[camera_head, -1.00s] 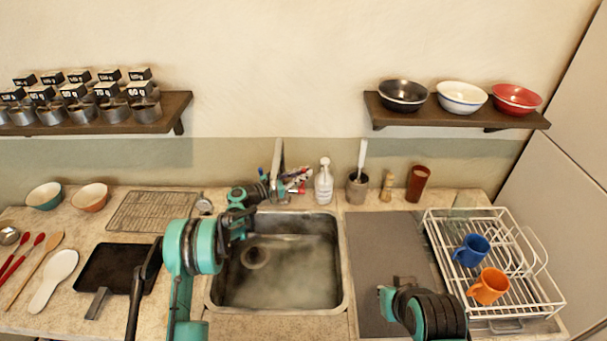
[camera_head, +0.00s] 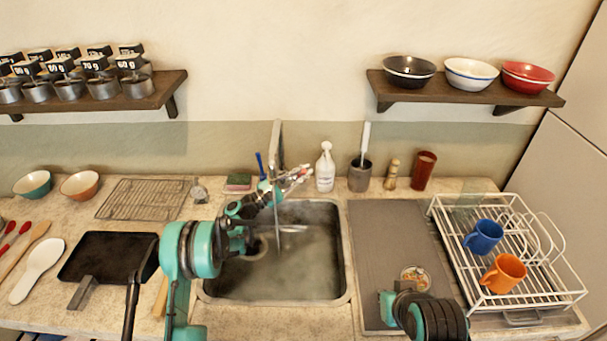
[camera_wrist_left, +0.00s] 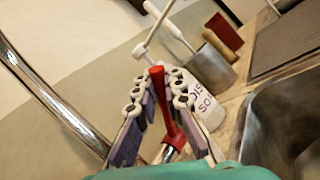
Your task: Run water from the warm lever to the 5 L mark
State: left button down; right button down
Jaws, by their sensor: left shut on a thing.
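My left gripper (camera_head: 297,176) is at the tap behind the sink. In the left wrist view its two fingers (camera_wrist_left: 160,105) are closed around a red lever (camera_wrist_left: 168,108), tilted, with a chrome stem below. The tall chrome tap (camera_head: 277,148) stands behind the sink (camera_head: 310,290); its tube (camera_wrist_left: 50,100) crosses the left of the wrist view. Pale streaks (camera_head: 290,228) in the sink look like running water. I see no 5 L mark.
A white soap bottle (camera_head: 325,170) and a grey utensil pot (camera_head: 360,176) stand right of the tap. A green-red sponge (camera_head: 238,182) and a small gauge (camera_head: 199,191) lie left of it. A grey mat (camera_head: 385,235) and a white dish rack (camera_head: 545,292) with mugs are at right.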

pick_arm(q)
jog(key=shift+s+f+m, duration=0.15)
jog(key=shift+m, duration=0.15)
jog(key=c, duration=1.9)
grip_release()
notch_tip(320, 180, up, 10)
